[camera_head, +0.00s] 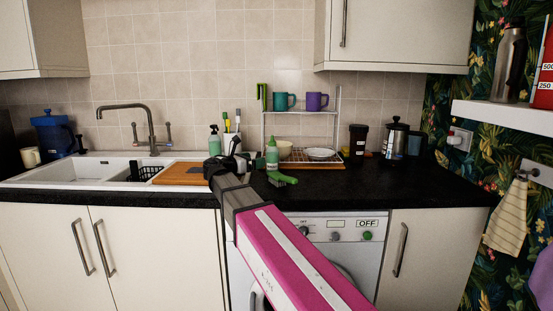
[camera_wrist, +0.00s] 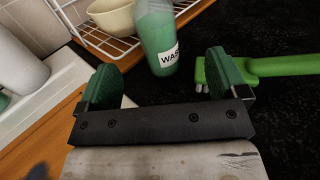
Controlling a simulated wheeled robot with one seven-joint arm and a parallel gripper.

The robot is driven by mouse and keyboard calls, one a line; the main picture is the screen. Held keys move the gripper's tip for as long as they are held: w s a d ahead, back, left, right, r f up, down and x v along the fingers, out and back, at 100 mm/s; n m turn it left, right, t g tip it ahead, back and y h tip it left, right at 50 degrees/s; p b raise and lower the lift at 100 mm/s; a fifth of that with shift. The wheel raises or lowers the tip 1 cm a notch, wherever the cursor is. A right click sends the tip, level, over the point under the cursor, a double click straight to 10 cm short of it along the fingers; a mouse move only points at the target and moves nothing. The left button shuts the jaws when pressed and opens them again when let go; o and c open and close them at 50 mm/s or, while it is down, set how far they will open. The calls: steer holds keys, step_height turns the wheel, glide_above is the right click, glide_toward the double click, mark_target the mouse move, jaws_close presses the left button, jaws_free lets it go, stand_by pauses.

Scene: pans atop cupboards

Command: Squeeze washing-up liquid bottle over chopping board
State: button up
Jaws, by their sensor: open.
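In the head view my gripper (camera_head: 238,160) reaches over the worktop by the board's right end. The wooden chopping board (camera_head: 180,173) lies over the sink's right side; my arm hides its right end.
A green brush (camera_head: 282,178) lies close to the bottle; in the wrist view it is by my right finger. A wire rack with mugs, a bowl (camera_head: 284,150) and plates stands behind. A green pump bottle (camera_head: 214,140) stands behind the board. The worktop right of the brush is clear.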

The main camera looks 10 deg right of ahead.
mark_target(269, 146)
steer(key=x, duration=0.5)
steer(key=shift+w+d, duration=0.25)
steer(key=shift+w+x, duration=0.25)
steer(key=shift+x, duration=2.4)
steer(key=shift+a, duration=0.15)
steer(key=c, duration=1.2)
step_height(269, 146, up, 4)
steer(key=shift+r, duration=0.1)
steer(key=a+r, duration=0.2)
steer(key=a, duration=0.2)
steer(key=s+a+r, duration=0.1)
steer(key=a+r, duration=0.1)
steer(key=a, duration=0.1)
steer(key=a+r, duration=0.2)
steer(key=a, duration=0.2)
steer(key=shift+s+a+r, duration=0.15)
steer(key=shift+a+r, duration=0.15)
steer(key=shift+r, duration=0.05)
